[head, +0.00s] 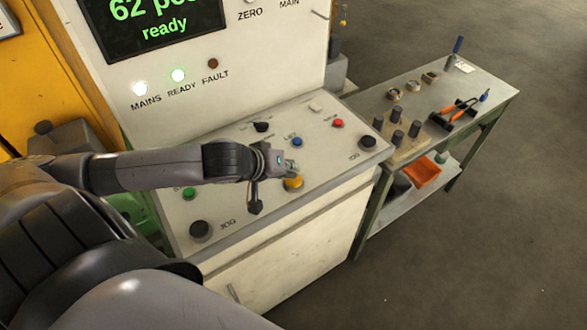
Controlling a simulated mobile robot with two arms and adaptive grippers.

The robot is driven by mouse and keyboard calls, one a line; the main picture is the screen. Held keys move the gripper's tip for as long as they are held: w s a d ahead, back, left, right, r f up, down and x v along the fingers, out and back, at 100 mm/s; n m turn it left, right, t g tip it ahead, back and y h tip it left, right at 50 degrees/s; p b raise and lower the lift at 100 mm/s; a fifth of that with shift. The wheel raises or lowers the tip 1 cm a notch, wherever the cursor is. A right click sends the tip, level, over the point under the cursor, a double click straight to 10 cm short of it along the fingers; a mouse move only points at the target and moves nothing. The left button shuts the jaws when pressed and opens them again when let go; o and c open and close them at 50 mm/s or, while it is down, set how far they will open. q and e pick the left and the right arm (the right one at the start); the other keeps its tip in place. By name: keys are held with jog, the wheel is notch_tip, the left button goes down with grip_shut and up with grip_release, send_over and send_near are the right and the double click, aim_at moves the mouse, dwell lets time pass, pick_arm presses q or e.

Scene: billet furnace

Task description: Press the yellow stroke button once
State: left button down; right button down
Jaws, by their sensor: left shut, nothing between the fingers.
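The yellow button (294,183) sits on the sloped console panel, near its front edge. My left gripper (291,168) is shut and empty, with its tips just above and behind the yellow button in the picture. I cannot tell whether the tips touch the button. My left arm comes in from the left and covers part of the panel and any label by the button. My right gripper is not in view.
The console panel (330,165) also has a blue button (297,142), a red button (338,123), a green button (189,193) and black knobs. A screen (150,25) above reads "ready". A workbench (480,85) with several parts stands at the right.

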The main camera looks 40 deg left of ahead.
pick_arm(q)
jog(key=shift+f, duration=0.45)
dwell(0.5)
jog(key=shift+r, duration=0.1)
jog(key=shift+r+p, duration=0.75)
jog(key=shift+p, duration=0.4)
notch_tip(320, 180, up, 5)
jog(key=p, duration=0.6)
jog(key=shift+r, duration=0.1)
